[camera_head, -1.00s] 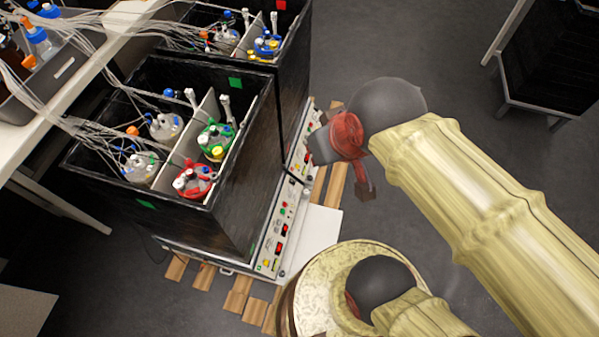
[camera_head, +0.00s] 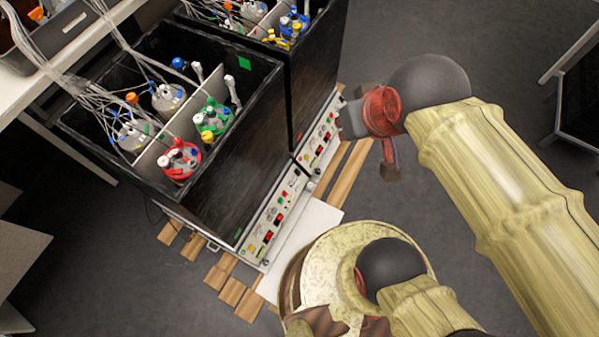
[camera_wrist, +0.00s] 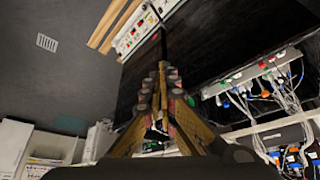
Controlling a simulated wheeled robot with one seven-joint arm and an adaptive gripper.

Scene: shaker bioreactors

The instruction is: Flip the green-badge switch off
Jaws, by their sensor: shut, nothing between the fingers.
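A black shaker box (camera_head: 225,185) stands in the middle left of the head view, with a green badge (camera_head: 245,63) on its inner wall. A white control panel (camera_head: 272,222) runs along its lower right side, with small red and green buttons or switches; the exact switch is too small to tell. My gripper (camera_wrist: 162,72) is shut and empty in the wrist view. A control panel (camera_wrist: 135,30) shows beyond its fingertips, apart from them. In the head view my arm's end is right of the boxes, clear of the panels; the fingertips are hard to make out there.
A second black box (camera_head: 318,65) with its own panel (camera_head: 320,140) adjoins at the back. Wooden slats (camera_head: 232,290) and a white board (camera_head: 310,235) lie below the panels. Tubes and bottles fill the boxes. A dark cart (camera_head: 582,110) stands right; open grey floor lies between.

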